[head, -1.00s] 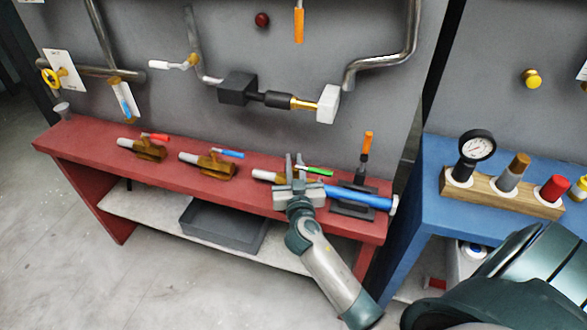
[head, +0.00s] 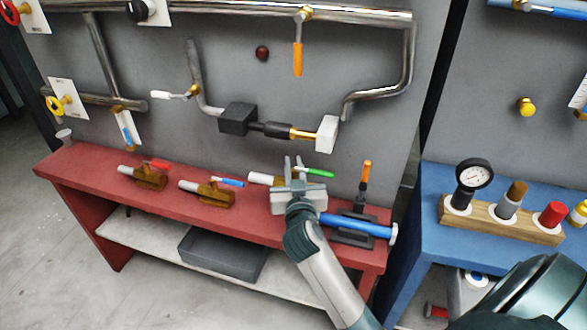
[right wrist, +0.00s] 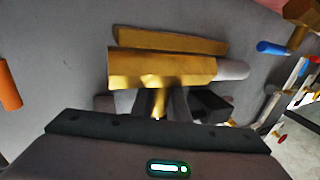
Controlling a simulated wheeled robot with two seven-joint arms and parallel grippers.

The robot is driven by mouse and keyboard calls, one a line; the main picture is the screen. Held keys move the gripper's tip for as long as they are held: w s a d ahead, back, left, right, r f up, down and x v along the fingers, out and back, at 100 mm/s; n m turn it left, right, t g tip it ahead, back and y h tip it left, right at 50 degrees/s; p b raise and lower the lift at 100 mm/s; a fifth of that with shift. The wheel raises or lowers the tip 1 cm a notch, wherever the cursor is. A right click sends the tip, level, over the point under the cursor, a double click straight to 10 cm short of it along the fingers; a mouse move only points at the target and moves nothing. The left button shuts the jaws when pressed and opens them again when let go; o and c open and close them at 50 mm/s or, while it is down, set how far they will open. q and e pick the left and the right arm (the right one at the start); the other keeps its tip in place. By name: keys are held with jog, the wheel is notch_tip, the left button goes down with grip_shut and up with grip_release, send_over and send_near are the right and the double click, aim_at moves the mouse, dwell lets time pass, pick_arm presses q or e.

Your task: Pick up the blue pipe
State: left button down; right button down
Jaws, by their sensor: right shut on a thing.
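The blue pipe (head: 352,227) lies near the right end of the red bench, in front of a dark stand, with a white end at its right. My right gripper (head: 293,170) is up and left of the pipe, apart from it. It is shut on the valve with the green handle (head: 319,173), whose pale end (head: 260,178) sticks out to the left, and holds it above the bench. In the right wrist view the valve's brass body (right wrist: 160,68) fills the middle, its grey end to the right. The contact is partly hidden. My left gripper is not in view.
Valves with a red handle (head: 150,176) and a blue handle (head: 208,192) lie on the red bench (head: 100,176). A dark stand (head: 366,192) with an orange top stands behind the pipe. A grey tray (head: 220,258) sits on the shelf. A blue bench (head: 430,200) is at right.

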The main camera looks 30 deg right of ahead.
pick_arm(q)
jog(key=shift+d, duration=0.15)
